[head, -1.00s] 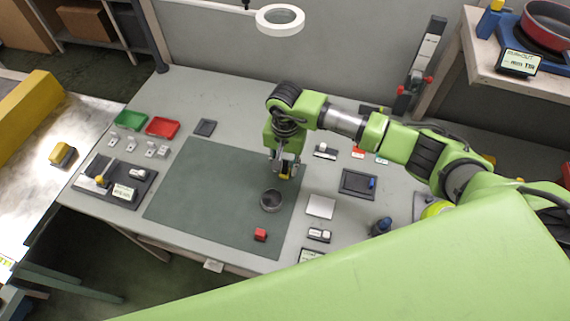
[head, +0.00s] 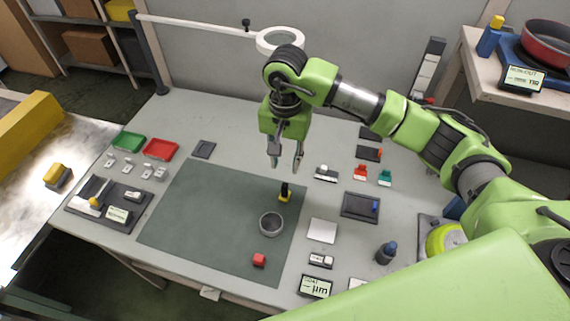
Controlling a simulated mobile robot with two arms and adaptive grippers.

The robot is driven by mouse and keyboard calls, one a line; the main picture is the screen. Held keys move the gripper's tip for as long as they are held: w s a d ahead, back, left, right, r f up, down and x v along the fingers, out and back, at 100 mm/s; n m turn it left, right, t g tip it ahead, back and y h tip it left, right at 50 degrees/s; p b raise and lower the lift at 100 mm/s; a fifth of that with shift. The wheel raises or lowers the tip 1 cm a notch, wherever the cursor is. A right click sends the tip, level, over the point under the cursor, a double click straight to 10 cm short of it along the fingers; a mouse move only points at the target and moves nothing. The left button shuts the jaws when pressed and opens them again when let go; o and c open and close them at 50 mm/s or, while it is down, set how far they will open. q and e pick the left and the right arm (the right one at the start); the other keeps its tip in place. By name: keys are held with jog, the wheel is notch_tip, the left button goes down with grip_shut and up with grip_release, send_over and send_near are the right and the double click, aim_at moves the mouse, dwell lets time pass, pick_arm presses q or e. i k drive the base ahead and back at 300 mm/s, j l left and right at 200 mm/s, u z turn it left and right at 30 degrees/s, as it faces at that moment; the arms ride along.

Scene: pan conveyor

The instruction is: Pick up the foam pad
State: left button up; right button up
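I cannot tell for sure which thing is the foam pad. A flat pale square (head: 321,230) lies on the table just right of the green mat (head: 190,225). A small red block (head: 259,260) lies near the mat's front edge. A small tool with a yellow base and black handle (head: 284,194) stands behind the pan. My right gripper (head: 286,164) is open and empty, pointing down above and behind this tool, fingers clear of it. My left gripper is out of view.
Green (head: 128,141) and red (head: 161,149) trays stand at the back left. A ring lamp (head: 279,40) hangs behind my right arm. The mat's left half is clear.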

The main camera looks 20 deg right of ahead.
aim_at(259, 261)
jog(key=k+j, duration=0.2)
jog(key=k, duration=0.3)
jog(key=k+j, duration=0.2)
jog(key=k, duration=0.25)
jog(key=k+j, duration=0.2)
jog(key=k, duration=0.3)
